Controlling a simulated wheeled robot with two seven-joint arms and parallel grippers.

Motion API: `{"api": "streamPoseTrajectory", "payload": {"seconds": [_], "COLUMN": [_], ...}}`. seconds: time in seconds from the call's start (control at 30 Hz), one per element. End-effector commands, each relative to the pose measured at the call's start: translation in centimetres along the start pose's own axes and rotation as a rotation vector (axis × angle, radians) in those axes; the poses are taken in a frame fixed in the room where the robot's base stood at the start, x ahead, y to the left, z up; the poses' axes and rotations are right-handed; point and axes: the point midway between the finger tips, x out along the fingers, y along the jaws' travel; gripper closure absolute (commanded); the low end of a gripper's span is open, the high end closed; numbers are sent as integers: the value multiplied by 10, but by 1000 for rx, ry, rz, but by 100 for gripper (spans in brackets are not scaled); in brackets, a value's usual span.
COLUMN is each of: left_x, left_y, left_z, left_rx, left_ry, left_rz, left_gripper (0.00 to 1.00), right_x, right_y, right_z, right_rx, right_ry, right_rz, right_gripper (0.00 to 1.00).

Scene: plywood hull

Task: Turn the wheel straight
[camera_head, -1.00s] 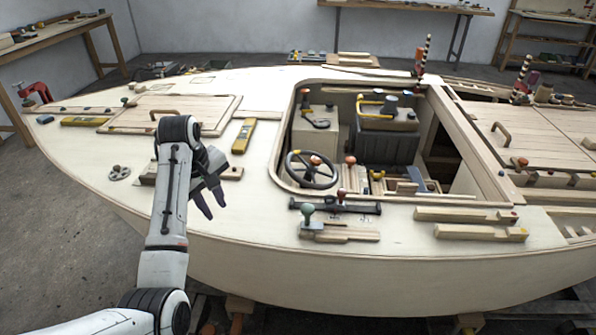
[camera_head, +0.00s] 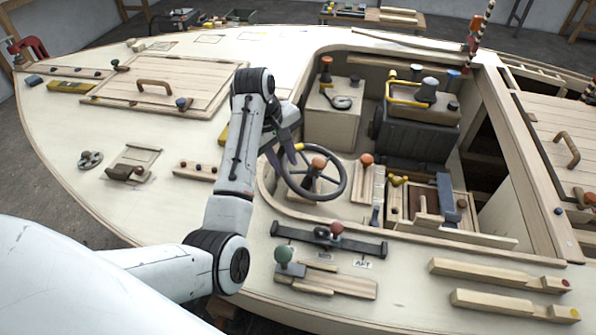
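The dark steering wheel (camera_head: 343,182) sits at the near left corner of the cockpit, with a yellow mark (camera_head: 299,147) on its upper rim. An orange-topped knob (camera_head: 318,163) shows within its ring. My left gripper (camera_head: 284,158) is at the wheel's upper left, its fingers pointing down and apart, with nothing seen held. The fingers overlap the left rim in the picture; I cannot tell whether they touch it. My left forearm and fingers hide part of the deck and the rim's left side. My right gripper is not in view.
A dark bar with a red knob (camera_head: 336,228) and a green-knobbed lever (camera_head: 283,255) lie in front of the wheel. An orange-knobbed lever (camera_head: 366,160) stands right of it. The hatch (camera_head: 155,100) is at left. Wooden blocks (camera_head: 497,275) lie at right.

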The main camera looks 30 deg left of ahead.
Motion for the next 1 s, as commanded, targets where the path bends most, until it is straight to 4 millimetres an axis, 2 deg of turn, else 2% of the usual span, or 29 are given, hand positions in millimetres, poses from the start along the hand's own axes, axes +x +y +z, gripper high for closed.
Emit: {"api": "streamPoseTrajectory", "payload": {"seconds": [0.17,0.3,0.5,0.87,1.0], "left_x": [34,59,82,89,89], "left_y": [-1,-2,-1,0,0], "left_z": [1,1,0,0,0], "left_rx": [-1,-1,0,0,0], "left_ry": [-3,-2,-1,0,0], "left_rz": [-4,-4,-2,0,0], "left_gripper": [75,75,75,75,96], "right_x": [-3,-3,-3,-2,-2], "right_y": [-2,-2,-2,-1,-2], "right_z": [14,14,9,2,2], "right_rx": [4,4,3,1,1], "right_ry": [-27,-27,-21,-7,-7], "right_rz": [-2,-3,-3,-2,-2], "right_gripper": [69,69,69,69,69]}}
